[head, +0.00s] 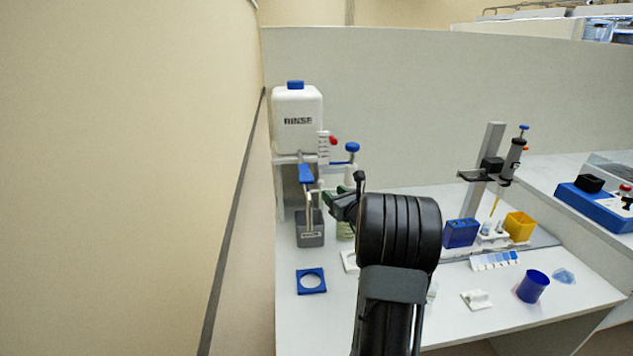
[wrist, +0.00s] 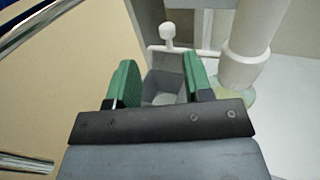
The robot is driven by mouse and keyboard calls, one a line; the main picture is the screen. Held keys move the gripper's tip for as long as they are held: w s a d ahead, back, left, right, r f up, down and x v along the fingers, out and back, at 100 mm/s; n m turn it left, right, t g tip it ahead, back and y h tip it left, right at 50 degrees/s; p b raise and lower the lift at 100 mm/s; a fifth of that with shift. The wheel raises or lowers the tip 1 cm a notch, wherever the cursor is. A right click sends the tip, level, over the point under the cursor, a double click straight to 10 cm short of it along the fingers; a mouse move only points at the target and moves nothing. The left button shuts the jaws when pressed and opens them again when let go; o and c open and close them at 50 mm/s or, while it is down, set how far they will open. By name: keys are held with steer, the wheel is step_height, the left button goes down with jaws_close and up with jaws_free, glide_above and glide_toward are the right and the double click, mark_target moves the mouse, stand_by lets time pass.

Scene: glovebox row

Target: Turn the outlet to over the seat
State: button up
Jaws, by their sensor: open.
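My gripper (head: 338,202) is open, its green finger pads spread, at the rinse stand on the left of the bench. In the wrist view the gap between my fingertips (wrist: 158,76) is empty. A thin white bar with an upright knob (wrist: 167,36), which looks like part of the outlet, lies just beyond the fingertips. In the head view the outlet pipe (head: 308,207) hangs down over the grey box (head: 311,237). A blue square with a round hole (head: 311,281), possibly the seat, lies in front of that box, with no pipe above it.
A white RINSE bottle (head: 298,115) stands above the outlet. A thick white post (wrist: 252,45) stands close right of my fingers. The beige wall (head: 130,180) is close on the left. A pipette stand (head: 487,170), blue box (head: 461,233) and blue cup (head: 533,287) are to the right.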

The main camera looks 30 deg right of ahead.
mark_target(322, 182)
steer(key=w, duration=0.3)
steer(key=w+d, duration=0.1)
steer(key=w, duration=0.2)
steer(key=w+p, duration=0.1)
steer(key=w, duration=0.2)
steer(key=shift+w+d, duration=0.15)
steer(key=shift+w, duration=0.15)
steer(key=shift+c, duration=0.3)
